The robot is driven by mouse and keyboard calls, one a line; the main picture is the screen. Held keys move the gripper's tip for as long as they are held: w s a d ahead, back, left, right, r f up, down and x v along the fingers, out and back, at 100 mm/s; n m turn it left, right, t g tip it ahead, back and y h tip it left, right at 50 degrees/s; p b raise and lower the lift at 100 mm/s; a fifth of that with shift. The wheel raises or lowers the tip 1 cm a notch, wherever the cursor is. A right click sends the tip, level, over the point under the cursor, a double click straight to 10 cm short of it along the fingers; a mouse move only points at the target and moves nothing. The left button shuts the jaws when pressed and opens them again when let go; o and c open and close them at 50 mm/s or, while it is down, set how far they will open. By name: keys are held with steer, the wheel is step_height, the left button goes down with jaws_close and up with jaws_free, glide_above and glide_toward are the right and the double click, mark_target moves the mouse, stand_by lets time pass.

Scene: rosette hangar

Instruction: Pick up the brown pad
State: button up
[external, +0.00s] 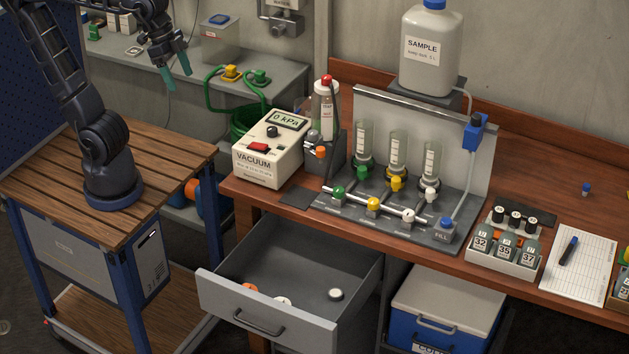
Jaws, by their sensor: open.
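I cannot make out a clearly brown pad in the external view. The open drawer (314,250) holds a small orange round piece (249,288), partly hidden by the drawer front, a white round piece (283,300), also partly hidden, and a whitish disc with a dark rim (336,294) lying clear on the drawer floor. A flat dark pad (298,198) lies on the bench in front of the vacuum unit. My gripper (176,72) has teal fingertips, is open and empty, and hangs at the upper left by the back shelf, far from the drawer.
The vacuum unit (269,152), filling rig (391,213) and sample bottle (431,52) crowd the bench. A vial rack (505,253) and paper sheet (579,265) stand to the right. A blue-and-white cooler (445,305) sits below, right of the drawer.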

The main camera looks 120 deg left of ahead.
steer(key=w+a+r+n+g, duration=0.1)
steer(key=w+a+r+n, duration=0.15)
steer(key=w+a, duration=0.6)
steer(key=w+a+r+n, duration=0.25)
steer(key=w+a, duration=0.35)
steer(key=a, duration=0.5)
steer(key=w+a+r+n+g, duration=0.1)
steer(key=w+a+n, duration=0.2)
steer(key=w+a, duration=0.55)
steer(key=a+f+n+g+y, duration=0.15)
steer(key=a+f, duration=0.25)
steer(key=a, duration=0.9)
steer(key=a+f+n, duration=0.3)
steer(key=a, duration=0.9)
steer(key=a+f+n+g, duration=0.1)
steer(key=a+f+n, duration=0.25)
steer(key=a, duration=0.95)
steer(key=shift+m+t, duration=0.25)
steer(key=shift+m, duration=0.15)
steer(key=f, duration=3.4)
steer(key=shift+s+a+f, duration=0.25)
steer(key=shift+f, duration=0.1)
steer(key=shift+a+f, duration=0.25)
steer(key=shift+f, duration=0.6)
steer(key=shift+a+f, duration=0.25)
steer(key=shift+f, duration=0.6)
steer(key=shift+a+f, duration=0.25)
steer(key=shift+f, duration=0.6)
steer(key=c, duration=1.1)
steer(key=shift+o, duration=0.2)
